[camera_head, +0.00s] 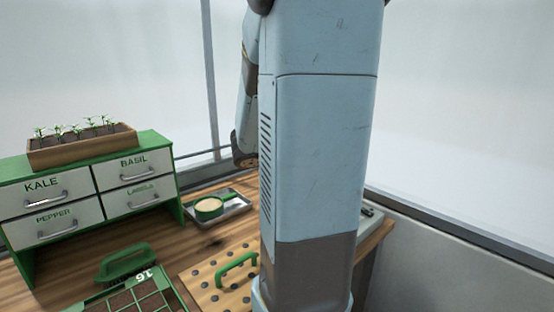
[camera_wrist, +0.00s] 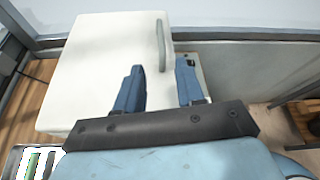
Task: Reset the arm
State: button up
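My gripper (camera_wrist: 160,68) shows in the wrist view as two blue fingers standing apart, with nothing visible between them. Beyond the fingers is a white box-like unit (camera_wrist: 95,60) with a metal bar handle (camera_wrist: 161,40); the fingers appear apart from it, though the exact gap is hard to tell. In the head view my pale blue arm (camera_head: 318,150) stands upright in front of the bench and hides part of it. My gripper itself does not show in the head view.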

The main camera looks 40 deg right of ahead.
jog(key=shift+w, duration=0.1)
jog(key=w+a+r+n+t+y, duration=0.45)
jog(key=w+a+n+t, duration=0.25)
jog(key=a+n, duration=0.45)
jog(key=w+a+r+n+t+y, duration=0.45)
jog(key=w+a+n+t, duration=0.35)
jog(key=n, duration=0.6)
jog(key=s+a+f+n+g+y, duration=0.25)
jog(key=s+a+n+y, duration=0.5)
jog(key=a+n, duration=0.75)
jog(key=s+f+n+g+h, duration=0.2)
jog(key=s+n+g, duration=0.3)
jog(key=s+n, duration=0.7)
jog(key=shift+s+a+g+h, duration=0.15)
jog(key=shift+s+g+h, duration=0.25)
jog(key=shift+s, duration=0.4)
